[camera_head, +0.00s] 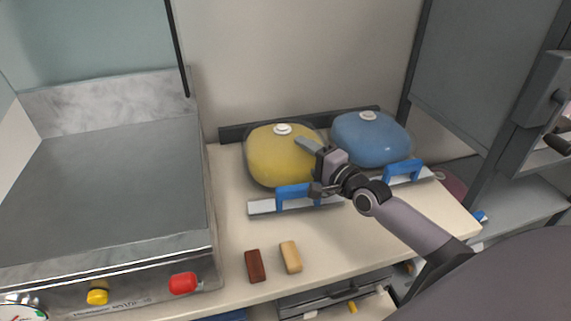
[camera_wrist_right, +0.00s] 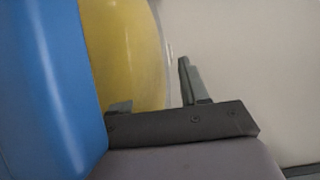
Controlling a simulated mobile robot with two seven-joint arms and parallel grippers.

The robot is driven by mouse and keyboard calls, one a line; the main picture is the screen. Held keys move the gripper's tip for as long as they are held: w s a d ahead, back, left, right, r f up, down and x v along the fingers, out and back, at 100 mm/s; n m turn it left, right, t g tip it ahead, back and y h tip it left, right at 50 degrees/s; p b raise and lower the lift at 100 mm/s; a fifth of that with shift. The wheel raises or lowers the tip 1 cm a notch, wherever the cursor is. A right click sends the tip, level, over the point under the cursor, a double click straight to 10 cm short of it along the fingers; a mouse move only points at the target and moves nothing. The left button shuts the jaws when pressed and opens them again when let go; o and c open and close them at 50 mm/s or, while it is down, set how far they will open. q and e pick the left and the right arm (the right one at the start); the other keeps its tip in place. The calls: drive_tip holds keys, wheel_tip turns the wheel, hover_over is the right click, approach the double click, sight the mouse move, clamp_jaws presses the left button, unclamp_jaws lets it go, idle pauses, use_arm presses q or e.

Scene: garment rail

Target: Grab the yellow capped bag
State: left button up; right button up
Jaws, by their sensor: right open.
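The yellow bag (camera_head: 270,157) with a white cap lies on the counter, left of a blue bag (camera_head: 372,138) with its own white cap. The yellow bag also shows in the right wrist view (camera_wrist_right: 125,50), behind the fingers, with the blue bag (camera_wrist_right: 40,80) filling the left side. My right gripper (camera_head: 310,148) is open, at the yellow bag's right side near the gap between the bags. In the right wrist view its fingers (camera_wrist_right: 158,100) are apart, one by the yellow bag's edge. I cannot tell whether they touch it. My left gripper is not in view.
Blue-handled clamps (camera_head: 296,196) (camera_head: 403,172) on metal strips stand in front of the bags. A dark red block (camera_head: 254,266) and a tan block (camera_head: 290,257) lie on the counter (camera_head: 350,250). A steel griddle (camera_head: 110,190) is at left, a grey cabinet door (camera_head: 480,60) at right.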

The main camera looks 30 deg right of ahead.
drive_tip(key=shift+w+a, duration=0.1)
drive_tip(key=shift+w, duration=0.2)
clamp_jaws()
idle(1.2)
drive_tip(key=shift+r, duration=0.1)
